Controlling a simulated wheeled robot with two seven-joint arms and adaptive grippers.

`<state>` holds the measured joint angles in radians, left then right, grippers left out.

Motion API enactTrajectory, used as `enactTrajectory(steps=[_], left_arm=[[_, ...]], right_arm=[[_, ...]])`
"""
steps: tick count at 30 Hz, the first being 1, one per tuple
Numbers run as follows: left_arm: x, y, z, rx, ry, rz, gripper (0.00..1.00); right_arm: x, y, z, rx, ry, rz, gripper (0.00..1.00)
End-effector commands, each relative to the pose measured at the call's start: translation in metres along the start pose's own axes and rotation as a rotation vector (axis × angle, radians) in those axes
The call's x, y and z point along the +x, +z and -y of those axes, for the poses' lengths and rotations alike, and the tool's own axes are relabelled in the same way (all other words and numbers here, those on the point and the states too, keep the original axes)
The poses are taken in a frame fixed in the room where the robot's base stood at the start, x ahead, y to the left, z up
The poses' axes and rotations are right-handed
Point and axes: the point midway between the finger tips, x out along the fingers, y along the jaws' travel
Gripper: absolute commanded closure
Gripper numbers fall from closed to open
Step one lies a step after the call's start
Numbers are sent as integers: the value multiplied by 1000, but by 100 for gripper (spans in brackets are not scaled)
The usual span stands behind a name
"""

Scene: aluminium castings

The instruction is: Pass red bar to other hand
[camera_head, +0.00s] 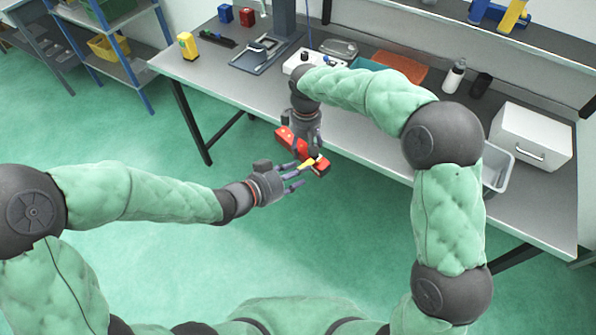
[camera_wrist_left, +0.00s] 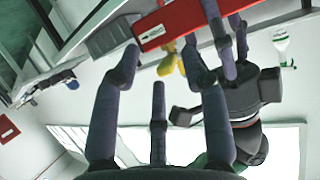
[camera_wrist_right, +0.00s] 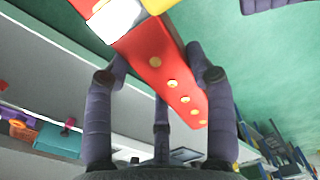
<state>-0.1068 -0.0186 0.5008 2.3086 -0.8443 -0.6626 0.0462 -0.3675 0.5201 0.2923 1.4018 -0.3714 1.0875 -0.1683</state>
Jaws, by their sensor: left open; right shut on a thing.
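The red bar (camera_head: 289,138) is held in the air in front of the workbench, lying slantwise in the head view. My right gripper (camera_head: 312,150) is shut on it from above. In the right wrist view the bar (camera_wrist_right: 168,70) passes between the fingers and shows a row of yellow round spots and a white patch at one end. My left gripper (camera_head: 300,178) is open beside the bar's lower right end. In the left wrist view the bar (camera_wrist_left: 180,20) crosses beyond the open fingers, with a yellow part (camera_wrist_left: 171,58) below it. I cannot tell if the left fingers touch it.
The grey workbench (camera_head: 222,85) carries a yellow block (camera_head: 187,45), a white cabinet (camera_head: 532,135), a grey bin (camera_head: 497,168), a bottle (camera_head: 453,78) and an orange mat (camera_head: 400,67). A blue-framed shelf (camera_head: 120,65) stands at left. The green floor is clear.

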Motion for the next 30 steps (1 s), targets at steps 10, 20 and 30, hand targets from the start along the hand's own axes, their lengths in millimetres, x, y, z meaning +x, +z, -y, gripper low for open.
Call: enactTrajectory(steps=[10,20,30], left_arm=[[9,0,0,0,-1,0,56],[9,0,0,-1,-2,0,100],[9,-1,1,0,-2,-2,100]], right_arm=[[-1,0,0,0,0,-1,86],[-1,0,0,0,0,-1,86],[0,0,0,0,0,0,17]])
